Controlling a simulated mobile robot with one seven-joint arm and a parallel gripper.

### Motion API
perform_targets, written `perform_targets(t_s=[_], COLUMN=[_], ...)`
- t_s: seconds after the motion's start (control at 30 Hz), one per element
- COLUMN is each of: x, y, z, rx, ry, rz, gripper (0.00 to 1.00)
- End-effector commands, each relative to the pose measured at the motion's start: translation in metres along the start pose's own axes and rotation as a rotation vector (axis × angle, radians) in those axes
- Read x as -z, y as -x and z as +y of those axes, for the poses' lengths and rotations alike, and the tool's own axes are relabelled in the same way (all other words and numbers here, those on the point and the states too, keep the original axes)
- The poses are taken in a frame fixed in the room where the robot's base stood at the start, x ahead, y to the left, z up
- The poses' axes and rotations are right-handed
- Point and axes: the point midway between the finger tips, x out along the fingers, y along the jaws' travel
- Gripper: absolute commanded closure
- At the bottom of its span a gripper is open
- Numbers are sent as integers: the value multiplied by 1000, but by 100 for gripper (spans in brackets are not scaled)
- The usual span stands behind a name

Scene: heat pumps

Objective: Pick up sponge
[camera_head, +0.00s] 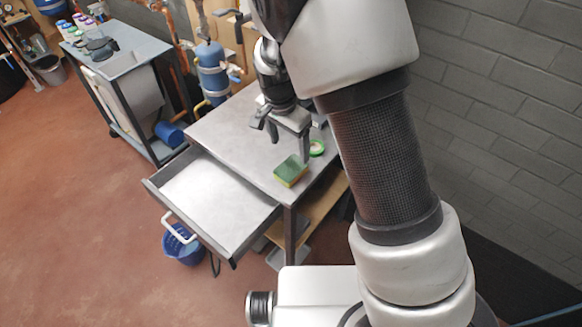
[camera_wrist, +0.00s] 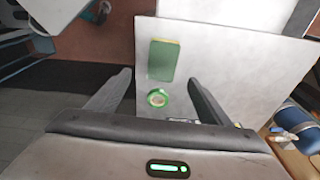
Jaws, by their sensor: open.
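The sponge (camera_head: 290,171) is a yellow block with a green top. It lies on the grey tabletop near the front corner, by the open drawer. In the wrist view the sponge (camera_wrist: 164,60) shows its green face, ahead of and between the fingers but beyond their tips. My gripper (camera_head: 281,142) is open and empty, above the tabletop and a little behind the sponge in the head view. In the wrist view both dark fingers of my gripper (camera_wrist: 160,82) are spread wide apart. Nothing hides the sponge.
A green tape roll (camera_head: 317,148) lies beside the sponge; it also shows in the wrist view (camera_wrist: 157,98). The table (camera_head: 225,124) has an open, empty-looking drawer (camera_head: 217,203). A grey brick wall (camera_head: 500,110) is at right.

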Motion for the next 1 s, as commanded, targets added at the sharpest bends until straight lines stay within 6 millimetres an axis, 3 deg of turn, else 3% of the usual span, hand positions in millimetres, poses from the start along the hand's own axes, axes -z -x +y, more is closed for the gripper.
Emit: perform_targets(t_s=[0.2, 0.47, 0.7, 1.0], x=[0, -1, -3, -4], y=[-38, -56, -91, -98], z=[1, -1, -5, -6], rx=[-3, -3, -2, 1], ry=[-1, 0, -1, 0], rz=[-1, -1, -2, -1], gripper=[27, 27, 27, 27])
